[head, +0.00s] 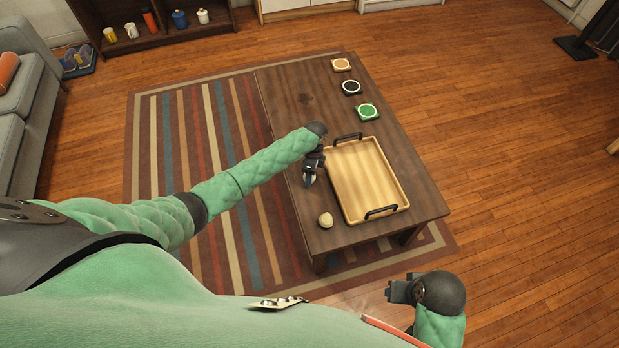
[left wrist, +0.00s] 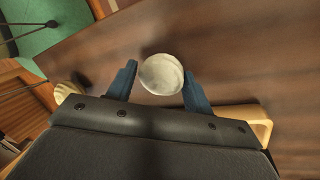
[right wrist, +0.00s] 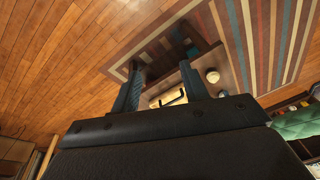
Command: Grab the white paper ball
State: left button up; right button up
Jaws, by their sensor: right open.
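My right gripper (head: 392,291) is open and empty, off the front of the table at the lower right.
A light wooden tray (head: 368,180) with black handles lies empty close right of the ball. Orange (head: 341,65), black (head: 351,88) and green (head: 367,112) coasters line the table's far part. A striped rug (head: 170,140) is underneath. A sofa (head: 20,110) and shelf (head: 150,35) stand farther back.

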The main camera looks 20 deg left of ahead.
pick_arm(q)
jog(key=c, duration=0.5)
jog(key=shift+r, duration=0.15)
